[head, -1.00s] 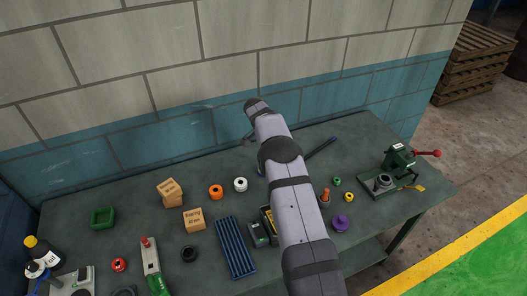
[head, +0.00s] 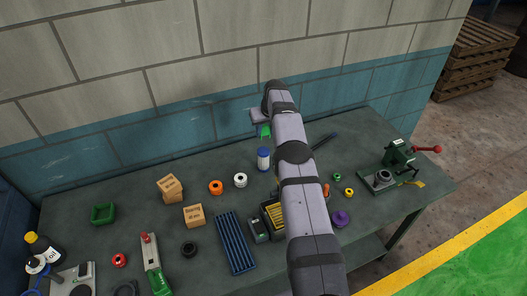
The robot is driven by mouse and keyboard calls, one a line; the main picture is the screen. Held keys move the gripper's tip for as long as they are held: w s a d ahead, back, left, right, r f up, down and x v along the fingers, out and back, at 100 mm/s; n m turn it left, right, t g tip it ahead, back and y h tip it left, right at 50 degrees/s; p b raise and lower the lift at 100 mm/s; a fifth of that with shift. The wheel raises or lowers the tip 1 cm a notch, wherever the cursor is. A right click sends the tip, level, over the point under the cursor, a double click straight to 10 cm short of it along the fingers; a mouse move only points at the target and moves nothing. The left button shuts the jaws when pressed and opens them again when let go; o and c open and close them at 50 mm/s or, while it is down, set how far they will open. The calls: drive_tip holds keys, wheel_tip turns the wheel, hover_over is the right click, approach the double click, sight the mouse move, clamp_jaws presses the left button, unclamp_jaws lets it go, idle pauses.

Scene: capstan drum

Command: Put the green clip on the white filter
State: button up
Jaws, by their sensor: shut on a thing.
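My gripper (head: 262,122) is at the back of the bench near the wall, partly hidden by my own arm. It is shut on the green clip (head: 264,131), which is held up in the air and shows as a small bright green piece below the jaws. The white filter (head: 264,160), a small upright cylinder with blue at its top, stands on the bench below the clip in the picture. A gap shows between the clip and the filter; the distance in depth is hard to tell.
On the bench (head: 150,210), a white ring (head: 240,180) and an orange ring (head: 215,187) stand left of the filter. Cardboard boxes (head: 193,215) and a blue ribbed tray (head: 236,243) lie nearer. A green vise-like device (head: 398,158) stands at the right.

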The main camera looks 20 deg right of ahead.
sight(263, 150)
drive_tip(key=shift+n, duration=0.5)
wheel_tip(263, 150, down, 4)
drive_tip(key=b, duration=0.3)
drive_tip(key=shift+r, duration=0.15)
drive_tip(key=shift+f+b, duration=0.4)
drive_tip(key=shift+b, duration=0.3)
drive_tip(key=shift+f+b, duration=0.55)
drive_tip(key=shift+b, duration=0.15)
drive_tip(key=shift+f, duration=1.25)
